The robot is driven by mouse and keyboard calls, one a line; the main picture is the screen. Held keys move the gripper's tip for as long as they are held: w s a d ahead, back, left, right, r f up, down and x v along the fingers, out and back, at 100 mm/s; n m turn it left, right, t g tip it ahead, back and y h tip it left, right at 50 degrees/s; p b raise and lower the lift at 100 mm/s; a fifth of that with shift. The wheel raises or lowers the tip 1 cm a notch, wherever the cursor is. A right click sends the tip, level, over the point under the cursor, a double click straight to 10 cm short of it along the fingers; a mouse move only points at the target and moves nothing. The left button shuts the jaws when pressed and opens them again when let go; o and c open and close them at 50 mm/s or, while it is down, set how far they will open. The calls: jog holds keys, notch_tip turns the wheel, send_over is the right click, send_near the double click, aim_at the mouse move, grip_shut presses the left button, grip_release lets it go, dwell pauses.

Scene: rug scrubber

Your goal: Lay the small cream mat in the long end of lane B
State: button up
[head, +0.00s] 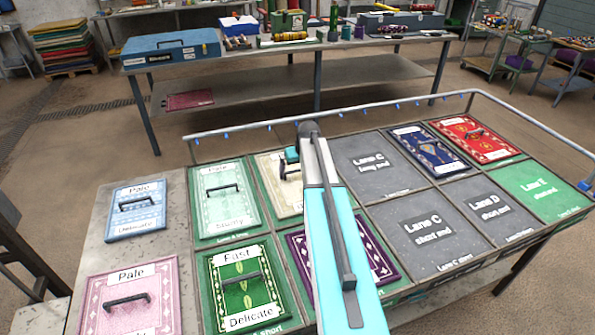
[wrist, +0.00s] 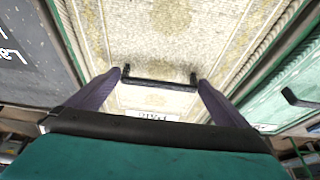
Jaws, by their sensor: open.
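The cream mat (head: 270,165) lies flat in the compartment between the pale green mat and Lane C's long end, at the far side of the table. My arm covers its right part, and the compartment's lane label is hidden. In the wrist view the cream mat (wrist: 215,45) shows a patterned face, and its dark handle (wrist: 160,83) crosses between my fingertips. My gripper (wrist: 161,76) is open, with one purple fingertip near each end of the handle. In the head view my gripper (head: 291,164) is over the cream mat. Whether the fingers touch the handle cannot be told.
A purple mat (head: 381,257) lies in the near compartment, partly under my arm. Pale green (head: 222,212) and dark green (head: 227,267) mats lie left. Lane C long (head: 370,162) and short (head: 428,228) ends are bare. Blue (head: 141,197) and pink (head: 127,297) mats lie at the left end.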

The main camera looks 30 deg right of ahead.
jog(key=shift+r, duration=0.15)
jog(key=b+v, duration=0.2)
jog(key=v, duration=0.9)
jog(key=shift+s+r+b, duration=0.2)
jog(key=shift+r+b, duration=0.15)
jog(key=shift+r, duration=0.05)
jog(key=shift+s, duration=0.1)
dwell(0.5)
